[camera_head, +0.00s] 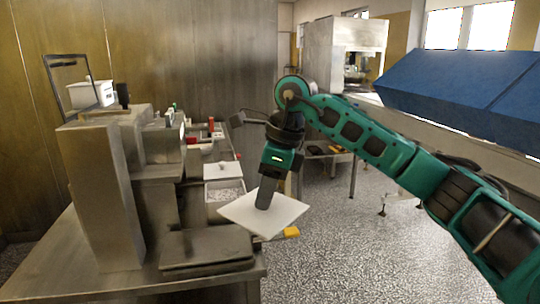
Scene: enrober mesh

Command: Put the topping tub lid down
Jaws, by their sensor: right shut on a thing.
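The topping tub lid (284,215) is a flat white square plate, held about level near the right edge of the steel table. My right gripper (265,204) points down onto the middle of the lid and is shut on it; its fingertips hide the grip point. I cannot tell the gap between lid and table. My left gripper is not in view.
A grey steel machine (97,195) fills the left of the table, with a flat dark plate (205,248) in front. Small red items (211,125) lie farther back. A yellow piece (291,232) shows beside the lid. A blue slab-like object (455,88) is at right.

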